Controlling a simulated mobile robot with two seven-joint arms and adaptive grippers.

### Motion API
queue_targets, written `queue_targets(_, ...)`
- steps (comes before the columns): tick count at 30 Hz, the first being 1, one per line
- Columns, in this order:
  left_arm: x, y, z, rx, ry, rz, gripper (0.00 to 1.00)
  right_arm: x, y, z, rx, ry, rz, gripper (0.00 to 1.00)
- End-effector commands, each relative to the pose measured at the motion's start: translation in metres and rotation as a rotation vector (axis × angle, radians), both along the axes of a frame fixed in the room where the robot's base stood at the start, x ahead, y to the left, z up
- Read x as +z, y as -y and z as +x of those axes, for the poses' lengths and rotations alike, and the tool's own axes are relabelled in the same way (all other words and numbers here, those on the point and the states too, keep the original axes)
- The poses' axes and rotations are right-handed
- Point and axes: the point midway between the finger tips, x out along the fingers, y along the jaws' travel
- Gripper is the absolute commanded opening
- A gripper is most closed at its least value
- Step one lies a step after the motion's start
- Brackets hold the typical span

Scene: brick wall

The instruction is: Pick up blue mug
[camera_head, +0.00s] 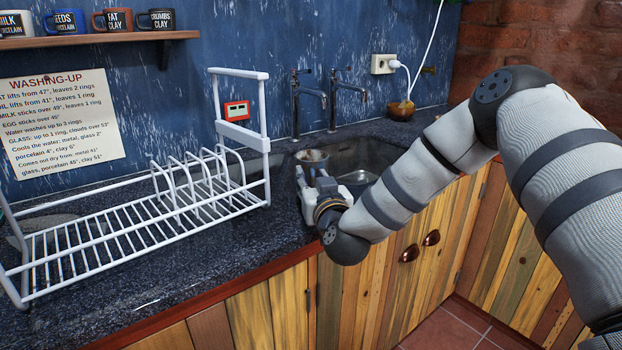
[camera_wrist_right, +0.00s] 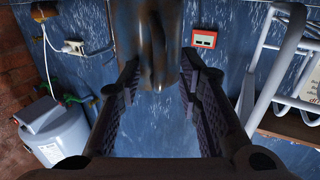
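The blue mug (camera_head: 66,22) stands upright on the wall shelf at the upper left of the head view, between a white mug and a brown mug. My right gripper (camera_head: 316,178) is far from it, low over the sink's near left edge. Its fingers (camera_wrist_right: 158,78) are apart in the right wrist view. A shiny metal vessel (camera_head: 312,157) is at the fingertips and also shows in the wrist view (camera_wrist_right: 147,35). I cannot tell whether the fingers press on it. My left gripper is not in view.
A white dish rack (camera_head: 125,236) stands on the dark counter left of the sink. The shelf (camera_head: 95,38) also holds a white mug (camera_head: 14,24), a brown mug (camera_head: 113,21) and a black mug (camera_head: 157,20). Two taps (camera_head: 334,95) rise behind the sink (camera_head: 350,160).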

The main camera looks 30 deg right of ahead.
Motion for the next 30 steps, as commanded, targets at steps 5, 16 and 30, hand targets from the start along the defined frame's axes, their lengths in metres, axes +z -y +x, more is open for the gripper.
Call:
queue_targets(5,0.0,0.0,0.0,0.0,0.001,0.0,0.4,0.001,0.0,0.0,0.0,0.001,0.0,0.01)
queue_targets(16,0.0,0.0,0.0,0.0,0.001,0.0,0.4,0.002,0.0,0.0,0.0,0.005,-0.001,0.0)
queue_targets(30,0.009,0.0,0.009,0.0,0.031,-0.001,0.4,0.037,-0.001,-0.001,0.0,0.011,-0.002,0.0)
